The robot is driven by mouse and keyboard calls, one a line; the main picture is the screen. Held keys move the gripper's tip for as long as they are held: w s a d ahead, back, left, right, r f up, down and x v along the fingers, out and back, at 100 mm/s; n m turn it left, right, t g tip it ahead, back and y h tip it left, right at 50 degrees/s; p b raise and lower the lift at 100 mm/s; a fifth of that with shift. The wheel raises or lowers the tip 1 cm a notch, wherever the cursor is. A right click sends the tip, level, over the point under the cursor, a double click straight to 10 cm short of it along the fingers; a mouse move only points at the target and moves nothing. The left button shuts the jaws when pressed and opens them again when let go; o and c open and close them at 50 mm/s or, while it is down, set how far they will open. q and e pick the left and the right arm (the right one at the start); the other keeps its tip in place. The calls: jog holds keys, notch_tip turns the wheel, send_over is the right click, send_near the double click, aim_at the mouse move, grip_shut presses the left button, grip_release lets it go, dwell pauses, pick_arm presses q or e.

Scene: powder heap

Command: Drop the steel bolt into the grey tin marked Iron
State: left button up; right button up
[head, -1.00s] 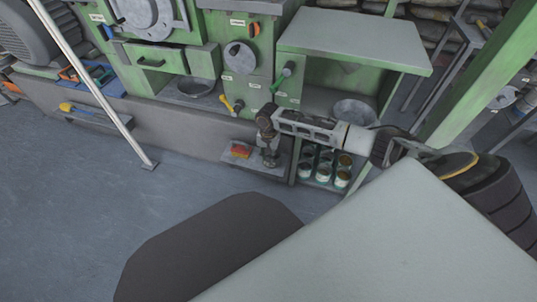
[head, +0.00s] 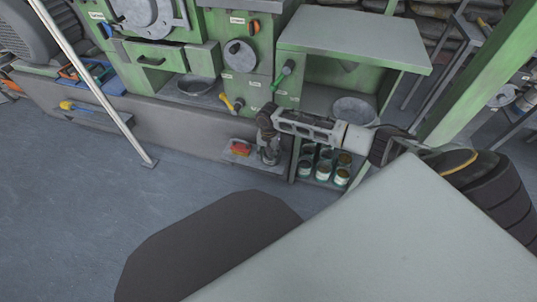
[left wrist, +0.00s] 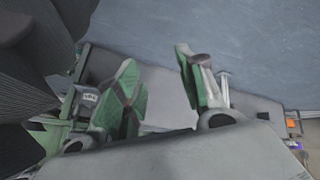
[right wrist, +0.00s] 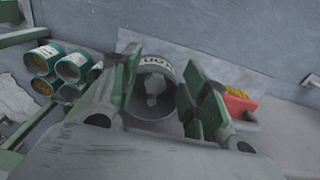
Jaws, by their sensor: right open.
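My right gripper (head: 268,148) points down over the low ledge. In the right wrist view its two green-padded fingers (right wrist: 160,97) stand apart. Between and beyond them is a grey tin (right wrist: 138,112) with dark lettering on a pale label, partly readable as "ron". A pale grey piece (right wrist: 153,86), which looks like the steel bolt, shows within the tin's round mouth and touches neither finger. I cannot tell how deep it lies. In the left wrist view my left gripper (left wrist: 160,85) has its fingers apart with nothing between them.
Several green-labelled tins (head: 325,165) stand on a shelf right of the right gripper. A red and yellow object (head: 240,149) lies on the ledge to its left. A metal bowl (head: 354,110) sits on the bench above. A slanted pale pole (head: 95,80) stands at left.

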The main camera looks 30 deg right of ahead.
pick_arm(q)
jog(key=shift+f, duration=0.15)
pick_arm(e)
jog(key=shift+r, duration=0.15)
pick_arm(q)
notch_tip(320, 180, up, 8)
jog(key=a+g+y+p, duration=0.1)
jog(key=p, duration=0.3)
jog(key=shift+s+a+r+m+g, duration=0.2)
jog(key=shift+s+a+m+g, duration=0.05)
jog(key=shift+a+m+g, duration=0.15)
pick_arm(e)
notch_tip(320, 180, up, 13)
